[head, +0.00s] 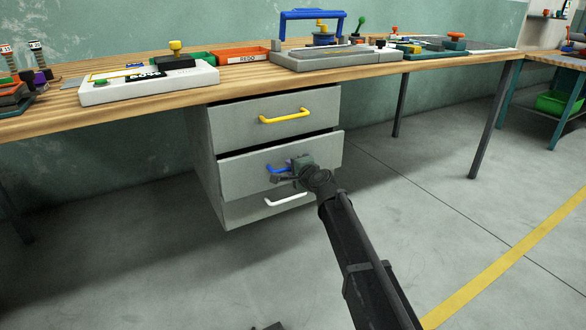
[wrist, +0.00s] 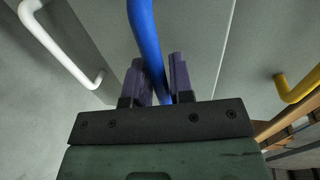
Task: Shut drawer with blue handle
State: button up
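The drawer with the blue handle (head: 232,172) is the middle of three in a grey cabinet under the workbench. It stands part-way out, with a dark gap above its front. My gripper (head: 292,172) is at this drawer's front, over the right part of the blue handle (head: 272,169). In the wrist view, the purple fingers of my gripper (wrist: 159,82) lie on both sides of the blue handle (wrist: 146,35), close against it. The handle's far end is hidden behind the gripper.
The top drawer has a yellow handle (head: 284,116), and the bottom drawer a white handle (head: 285,200). The wooden workbench (head: 240,76) above carries trays and devices. A bench leg (head: 492,112) stands at right. The floor before the drawers is clear.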

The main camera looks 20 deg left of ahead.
grip_shut()
jog(key=shift+r+x, duration=0.2)
jog(key=shift+x, duration=0.8)
jog(key=shift+r+x, duration=0.25)
jog(key=shift+x, duration=0.8)
jog(key=shift+o, duration=2)
grip_release()
jog(key=shift+w+a, duration=0.1)
jog(key=p+v, duration=0.2)
jog(key=v, duration=0.8)
jog(key=shift+s+d, duration=0.25)
jog(key=shift+d, duration=0.05)
